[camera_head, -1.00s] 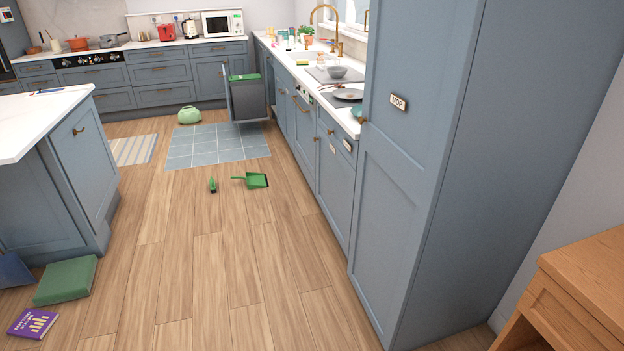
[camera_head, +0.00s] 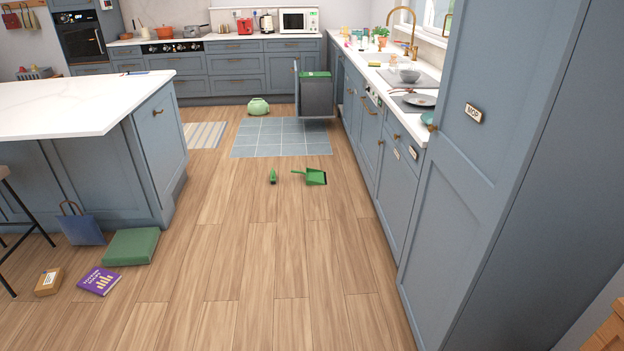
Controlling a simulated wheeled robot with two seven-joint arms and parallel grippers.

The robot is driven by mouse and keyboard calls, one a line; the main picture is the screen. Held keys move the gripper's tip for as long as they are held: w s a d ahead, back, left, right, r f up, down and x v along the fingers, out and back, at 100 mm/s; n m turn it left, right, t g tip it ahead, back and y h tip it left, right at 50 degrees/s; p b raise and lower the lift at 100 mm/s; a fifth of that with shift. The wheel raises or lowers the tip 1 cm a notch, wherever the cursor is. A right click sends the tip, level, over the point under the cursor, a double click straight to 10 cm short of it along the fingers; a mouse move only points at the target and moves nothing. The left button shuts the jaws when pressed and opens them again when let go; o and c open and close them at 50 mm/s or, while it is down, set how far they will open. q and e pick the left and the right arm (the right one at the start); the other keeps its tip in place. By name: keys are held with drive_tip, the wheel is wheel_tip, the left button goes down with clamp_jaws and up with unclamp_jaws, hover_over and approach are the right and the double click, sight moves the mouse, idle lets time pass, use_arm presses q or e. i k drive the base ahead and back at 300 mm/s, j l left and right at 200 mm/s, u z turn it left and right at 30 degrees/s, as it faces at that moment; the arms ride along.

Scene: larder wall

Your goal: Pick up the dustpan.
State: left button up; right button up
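The green dustpan (camera_head: 315,177) lies on the wooden floor near the middle of the view, just in front of the blue tiled mat. Its handle points left and its dark-edged pan is to the right. A small green brush (camera_head: 273,176) lies on the floor to its left, apart from it. Neither of my grippers shows in the view.
The wooden floor (camera_head: 270,250) before the dustpan is clear. A tall cupboard (camera_head: 490,150) and counter line the right; an island (camera_head: 150,160) stands left. A green cushion (camera_head: 131,246), purple book (camera_head: 99,281), small box (camera_head: 49,282) and blue bag (camera_head: 80,226) lie front left.

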sight(313, 177)
drive_tip(key=i, duration=2.2)
drive_tip(key=i+l+u, duration=0.1)
drive_tip(key=i, duration=1)
drive_tip(key=i+l, duration=0.1)
drive_tip(key=i, duration=1)
drive_tip(key=i+l, duration=0.1)
drive_tip(key=i, duration=1)
